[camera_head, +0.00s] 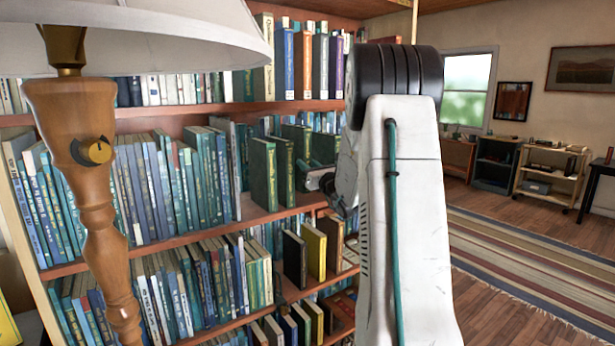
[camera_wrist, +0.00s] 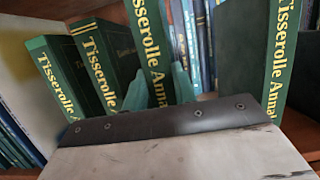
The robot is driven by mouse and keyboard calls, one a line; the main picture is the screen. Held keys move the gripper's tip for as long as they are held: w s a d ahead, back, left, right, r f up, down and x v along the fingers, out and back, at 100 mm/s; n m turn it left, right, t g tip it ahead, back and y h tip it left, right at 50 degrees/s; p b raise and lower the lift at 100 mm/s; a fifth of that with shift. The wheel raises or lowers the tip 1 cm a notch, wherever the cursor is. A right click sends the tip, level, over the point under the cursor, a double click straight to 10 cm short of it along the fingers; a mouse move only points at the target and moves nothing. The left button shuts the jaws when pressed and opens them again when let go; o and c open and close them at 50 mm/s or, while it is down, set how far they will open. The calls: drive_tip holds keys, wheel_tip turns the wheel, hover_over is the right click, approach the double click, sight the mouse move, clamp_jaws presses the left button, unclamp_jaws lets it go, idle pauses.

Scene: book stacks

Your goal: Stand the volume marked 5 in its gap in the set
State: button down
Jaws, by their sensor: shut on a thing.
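A dark green volume with gold lettering, "Tisserolle Anna…" (camera_wrist: 150,45), is held upright, slightly tilted in the wrist view, between the teal fingers of my gripper (camera_wrist: 160,88). Its number is out of view. Two matching green volumes, (camera_wrist: 55,75) and (camera_wrist: 92,62), stand to its left, and another (camera_wrist: 283,50) stands to its right, its dark cover facing the held one. An open space lies between the held volume and that right one. In the head view, green volumes (camera_head: 263,175) stand on the middle shelf; my gripper (camera_head: 325,182) is partly hidden by my arm.
Blue and teal books (camera_head: 165,190) fill the shelf's left part. Blue books (camera_wrist: 197,40) also show behind the open space. A lamp (camera_head: 75,150) stands close at left. Shelf boards (camera_head: 215,228) run below the books. Open floor and a striped rug (camera_head: 530,255) lie right.

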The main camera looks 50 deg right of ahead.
drive_tip(key=shift+w, duration=0.2)
drive_tip(key=shift+d+f, duration=0.1)
drive_tip(key=shift+f, duration=1.55)
drive_tip(key=shift+f, duration=0.15)
drive_tip(key=c, duration=1.1)
unclamp_jaws()
drive_tip(key=shift+s, duration=0.1)
